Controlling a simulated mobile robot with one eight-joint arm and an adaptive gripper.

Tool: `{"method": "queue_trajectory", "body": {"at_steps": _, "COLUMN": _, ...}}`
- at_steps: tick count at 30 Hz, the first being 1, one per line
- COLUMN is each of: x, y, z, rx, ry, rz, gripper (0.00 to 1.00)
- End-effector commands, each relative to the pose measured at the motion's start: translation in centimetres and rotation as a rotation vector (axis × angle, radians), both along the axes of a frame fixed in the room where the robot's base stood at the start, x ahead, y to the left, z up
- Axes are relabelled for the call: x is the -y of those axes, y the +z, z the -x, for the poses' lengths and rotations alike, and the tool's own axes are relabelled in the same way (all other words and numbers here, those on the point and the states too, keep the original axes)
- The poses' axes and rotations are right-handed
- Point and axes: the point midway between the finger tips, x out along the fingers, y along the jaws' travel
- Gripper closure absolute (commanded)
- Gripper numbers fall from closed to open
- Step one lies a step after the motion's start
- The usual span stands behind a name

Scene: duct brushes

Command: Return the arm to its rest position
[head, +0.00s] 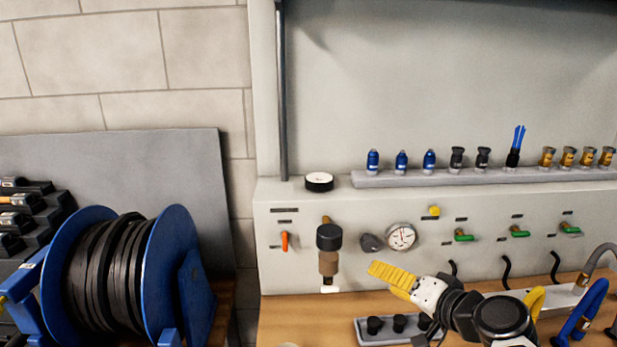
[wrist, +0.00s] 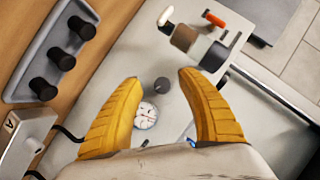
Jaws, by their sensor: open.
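My gripper (head: 382,271) has yellow ribbed fingers and is in front of the grey panel, above the wooden bench, in the head view. In the wrist view my gripper (wrist: 158,78) shows its two fingers wide apart with nothing between the tips. My dark arm reaches in from the lower right of the head view. A filter unit with a black cap (head: 329,238) is on the panel to the left of the fingers, apart from them. A round gauge (head: 401,236) is on the panel behind and above the fingers; it also shows between the fingers in the wrist view (wrist: 146,115).
A strip with black knobs (head: 362,332) lies on the bench (head: 300,318) below my gripper. A shelf (head: 370,180) holds several blue, black and brass fittings. A blue hose reel (head: 175,275) stands at left. Hoses (head: 590,310) are at right. The bench's left front looks clear.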

Motion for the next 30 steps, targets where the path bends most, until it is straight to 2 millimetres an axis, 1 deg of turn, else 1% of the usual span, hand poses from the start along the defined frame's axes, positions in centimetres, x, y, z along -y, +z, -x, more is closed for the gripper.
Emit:
{"method": "queue_trajectory", "body": {"at_steps": 1, "x": -1.6, "y": -0.4, "z": 1.6, "rx": -0.050, "ry": 0.039, "rz": 0.069, "gripper": 0.54}}
{"method": "queue_trajectory", "body": {"at_steps": 2, "x": -2.3, "y": -0.8, "z": 2.6, "rx": -0.084, "ry": 0.061, "rz": 0.117, "gripper": 0.54}}
{"method": "queue_trajectory", "body": {"at_steps": 3, "x": -3.0, "y": -1.3, "z": 4.1, "rx": -0.128, "ry": 0.087, "rz": 0.186, "gripper": 0.54}}
{"method": "queue_trajectory", "body": {"at_steps": 5, "x": -3.6, "y": -2.0, "z": 6.4, "rx": -0.191, "ry": 0.121, "rz": 0.289, "gripper": 0.54}}
{"method": "queue_trajectory", "body": {"at_steps": 6, "x": -3.7, "y": -2.4, "z": 7.9, "rx": -0.229, "ry": 0.137, "rz": 0.359, "gripper": 0.54}}
{"method": "queue_trajectory", "body": {"at_steps": 9, "x": -3.2, "y": -3.1, "z": 11.3, "rx": -0.304, "ry": 0.163, "rz": 0.521, "gripper": 0.54}}
{"method": "queue_trajectory", "body": {"at_steps": 12, "x": -2.1, "y": -3.2, "z": 13.9, "rx": -0.352, "ry": 0.170, "rz": 0.649, "gripper": 0.54}}
{"method": "queue_trajectory", "body": {"at_steps": 13, "x": -1.8, "y": -3.2, "z": 14.4, "rx": -0.361, "ry": 0.170, "rz": 0.680, "gripper": 0.54}}
{"method": "queue_trajectory", "body": {"at_steps": 15, "x": -1.1, "y": -3.2, "z": 15.4, "rx": -0.377, "ry": 0.169, "rz": 0.733, "gripper": 0.54}}
{"method": "queue_trajectory", "body": {"at_steps": 18, "x": -0.6, "y": -3.1, "z": 16.1, "rx": -0.388, "ry": 0.165, "rz": 0.772, "gripper": 0.54}}
{"method": "queue_trajectory", "body": {"at_steps": 30, "x": -0.4, "y": -3.0, "z": 16.1, "rx": -0.389, "ry": 0.163, "rz": 0.780, "gripper": 0.54}}
